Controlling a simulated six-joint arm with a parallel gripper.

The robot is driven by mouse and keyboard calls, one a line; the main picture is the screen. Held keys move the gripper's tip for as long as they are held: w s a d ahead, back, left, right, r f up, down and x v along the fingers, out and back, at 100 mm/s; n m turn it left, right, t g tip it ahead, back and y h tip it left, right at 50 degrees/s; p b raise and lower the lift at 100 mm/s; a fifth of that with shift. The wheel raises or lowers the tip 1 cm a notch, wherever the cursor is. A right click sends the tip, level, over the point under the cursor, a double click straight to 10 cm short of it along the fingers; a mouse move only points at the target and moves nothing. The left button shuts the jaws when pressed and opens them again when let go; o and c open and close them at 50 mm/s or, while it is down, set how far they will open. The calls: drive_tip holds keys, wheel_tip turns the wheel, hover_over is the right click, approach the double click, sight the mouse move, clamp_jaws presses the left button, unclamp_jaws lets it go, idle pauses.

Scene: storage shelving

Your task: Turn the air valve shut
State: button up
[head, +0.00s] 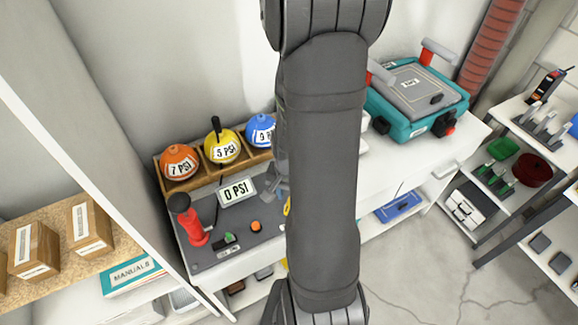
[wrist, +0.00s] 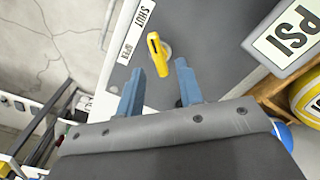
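In the wrist view, the yellow valve handle (wrist: 155,52) stands on the grey panel (wrist: 205,38), beside a white label (wrist: 137,28) reading SHUT at its upper end and apparently OPEN at its lower end. My gripper (wrist: 159,67) is open, its two blue-grey fingers on either side of the handle's near end. A gap shows between each finger and the handle, and nothing is held.
Orange (head: 180,163), yellow (head: 222,148) and blue (head: 260,129) balls sit in a wooden rack behind. A teal case (head: 412,128) stands to the right.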

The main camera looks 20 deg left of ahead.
wheel_tip(320, 180, up, 15)
idle(0.5)
idle(0.4)
wheel_tip(320, 180, down, 17)
idle(0.9)
drive_tip(key=shift+r, duration=0.15)
drive_tip(key=shift+f, duration=0.4)
drive_tip(key=shift+n, duration=0.7)
wheel_tip(320, 180, up, 16)
drive_tip(key=shift+f, duration=0.25)
idle(2.4)
